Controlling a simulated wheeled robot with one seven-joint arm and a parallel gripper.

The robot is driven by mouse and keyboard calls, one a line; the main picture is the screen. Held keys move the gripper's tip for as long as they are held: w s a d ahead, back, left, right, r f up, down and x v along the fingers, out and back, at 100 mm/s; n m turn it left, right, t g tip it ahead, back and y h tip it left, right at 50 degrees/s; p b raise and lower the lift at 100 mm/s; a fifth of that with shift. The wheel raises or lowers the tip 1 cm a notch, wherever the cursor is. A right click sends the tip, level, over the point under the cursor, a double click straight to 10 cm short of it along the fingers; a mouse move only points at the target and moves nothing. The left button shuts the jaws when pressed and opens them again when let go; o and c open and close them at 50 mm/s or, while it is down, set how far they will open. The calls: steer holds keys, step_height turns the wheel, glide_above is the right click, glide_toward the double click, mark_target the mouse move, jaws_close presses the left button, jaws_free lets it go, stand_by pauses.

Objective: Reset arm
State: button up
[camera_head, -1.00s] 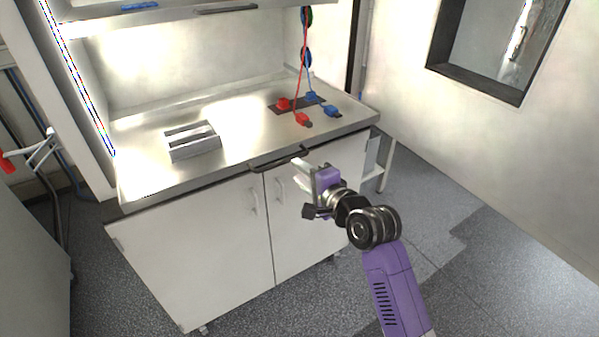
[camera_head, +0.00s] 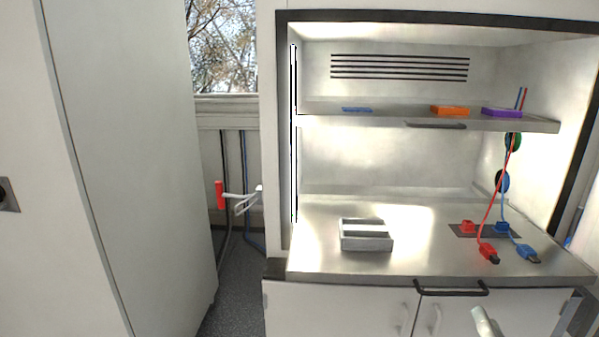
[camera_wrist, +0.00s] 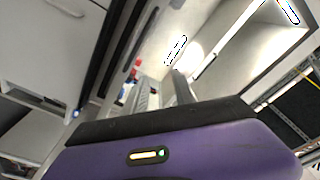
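My gripper shows in the wrist view (camera_wrist: 164,92) beyond its purple body. Its two grey fingers stand a little apart, with background visible between them and nothing held. In the head view only a pale piece of my gripper (camera_head: 482,322) shows at the bottom edge, in front of the cabinet doors; the rest of the arm is out of frame.
A metal workbench (camera_head: 330,268) carries a grey slotted tray (camera_head: 366,243), a red plug (camera_head: 488,252) and a blue plug (camera_head: 528,253) on cables. A shelf (camera_head: 380,119) above holds an orange box (camera_head: 449,110) and a purple box (camera_head: 501,113). A tall cabinet (camera_head: 120,150) stands at left.

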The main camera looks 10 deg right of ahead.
steer(key=s+a+f+n+g+y, duration=0.1)
steer(key=s+a+f+n+y, duration=0.1)
steer(key=s+a, duration=0.5)
steer(key=s+a+f+n+g+y, duration=0.1)
steer(key=s+a+f+n, duration=0.3)
steer(key=s, duration=0.9)
steer(key=s+a+f+n+y, duration=0.3)
steer(key=s+a+n, duration=0.4)
steer(key=s+a, duration=0.2)
steer(key=shift+s+a+g+b, duration=0.35)
steer(key=shift+s+a+g, duration=0.05)
steer(key=shift+a, duration=0.25)
